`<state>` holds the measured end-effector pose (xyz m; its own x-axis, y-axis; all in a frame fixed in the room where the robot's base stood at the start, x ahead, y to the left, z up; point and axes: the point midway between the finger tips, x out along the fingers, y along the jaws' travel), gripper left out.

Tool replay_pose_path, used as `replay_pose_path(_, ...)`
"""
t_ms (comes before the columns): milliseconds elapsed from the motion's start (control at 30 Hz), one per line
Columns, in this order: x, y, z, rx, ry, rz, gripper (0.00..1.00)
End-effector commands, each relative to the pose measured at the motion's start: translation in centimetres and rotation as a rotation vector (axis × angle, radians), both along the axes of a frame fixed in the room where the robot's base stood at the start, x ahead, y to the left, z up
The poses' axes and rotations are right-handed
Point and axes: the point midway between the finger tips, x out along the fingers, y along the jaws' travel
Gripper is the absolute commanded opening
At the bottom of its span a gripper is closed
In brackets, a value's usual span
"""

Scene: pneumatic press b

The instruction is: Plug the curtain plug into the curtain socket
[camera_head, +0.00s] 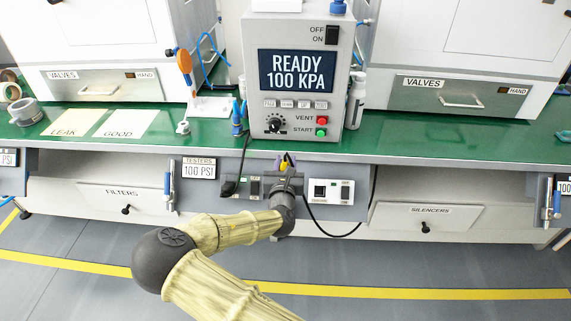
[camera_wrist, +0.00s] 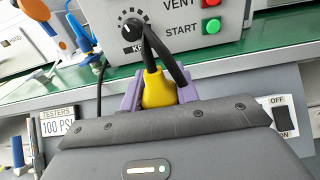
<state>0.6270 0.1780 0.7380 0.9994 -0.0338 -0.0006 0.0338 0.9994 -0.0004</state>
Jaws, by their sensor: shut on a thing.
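The yellow plug (camera_wrist: 158,90), which I take to be the curtain plug, has a black cable rising from its back. My gripper (camera_wrist: 160,95) is shut on it, with a purple finger on each side. In the head view my gripper (camera_head: 286,165) and the yellow plug (camera_head: 284,168) are in front of the panel below the bench edge. A panel with a dark socket and a switch (camera_head: 331,191) is just right of my gripper; its small label is unreadable. The plug's front end is hidden by my gripper.
The grey tester box (camera_head: 298,90) reads READY 100 KPA and stands on the green bench (camera_head: 400,140) above my gripper. A black cable (camera_head: 325,232) loops below the right panel. Drawers marked FILTERS (camera_head: 122,196) and SILENCERS (camera_head: 428,214) flank the panels.

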Motion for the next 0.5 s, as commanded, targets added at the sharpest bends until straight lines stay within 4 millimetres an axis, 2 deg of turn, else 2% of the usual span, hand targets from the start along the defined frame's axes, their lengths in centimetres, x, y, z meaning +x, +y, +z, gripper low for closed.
replay_pose_path(500,0.0,0.0,1.9,0.000,-0.001,0.000,0.07)
